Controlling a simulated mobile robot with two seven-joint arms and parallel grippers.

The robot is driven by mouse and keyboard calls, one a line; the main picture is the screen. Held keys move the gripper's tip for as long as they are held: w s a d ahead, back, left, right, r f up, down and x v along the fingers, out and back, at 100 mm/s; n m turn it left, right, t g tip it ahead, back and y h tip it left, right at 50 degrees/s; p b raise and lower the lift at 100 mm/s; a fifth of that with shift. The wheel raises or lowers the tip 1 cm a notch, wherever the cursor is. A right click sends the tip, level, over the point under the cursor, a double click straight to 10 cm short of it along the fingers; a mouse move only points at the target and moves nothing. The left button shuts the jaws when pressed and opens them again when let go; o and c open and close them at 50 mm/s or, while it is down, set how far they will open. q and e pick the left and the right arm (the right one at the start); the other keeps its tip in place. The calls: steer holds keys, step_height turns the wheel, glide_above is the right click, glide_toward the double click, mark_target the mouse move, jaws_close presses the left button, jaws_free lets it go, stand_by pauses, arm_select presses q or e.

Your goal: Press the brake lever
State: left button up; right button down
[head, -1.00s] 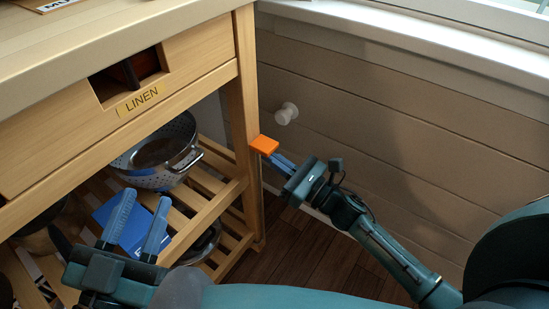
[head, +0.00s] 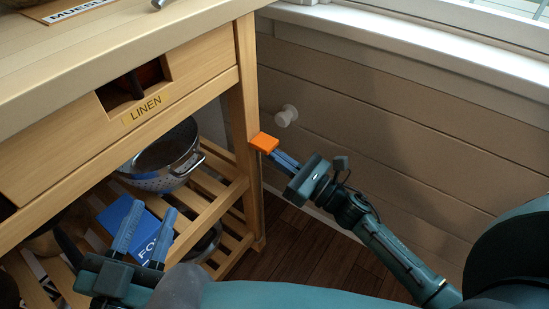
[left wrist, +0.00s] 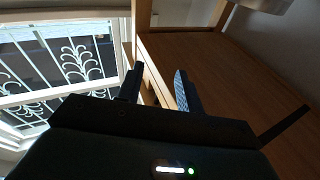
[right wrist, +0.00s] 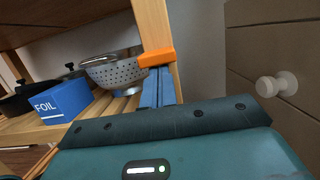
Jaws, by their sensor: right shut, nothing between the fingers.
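The brake lever, an orange block (head: 263,142), sits on the right front leg of a wooden trolley (head: 246,100). It also shows in the right wrist view (right wrist: 156,57). My right gripper (head: 275,155) is shut and empty, its blue fingertips right at the lever's near lower side. They look to be touching it, but the exact contact is hard to tell. My left gripper (head: 151,209) is open and empty, in front of the trolley's lower shelf and well left of the lever.
The trolley's slatted shelf holds a steel colander (head: 165,160) and a blue FOIL box (head: 140,225). A white knob (head: 286,116) sticks out of the panelled wall behind the lever. Dark floor (head: 300,245) lies clear beneath my right arm.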

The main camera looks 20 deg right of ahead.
arm_select(q)
steer(key=shift+a+m+p, duration=0.1)
steer(key=shift+m+p, duration=0.2)
steer(key=shift+p, duration=0.3)
arm_select(e)
steer(key=v, duration=1.2)
arm_select(q)
steer(key=shift+r, duration=0.1)
arm_select(e)
steer(key=shift+s+f, duration=0.1)
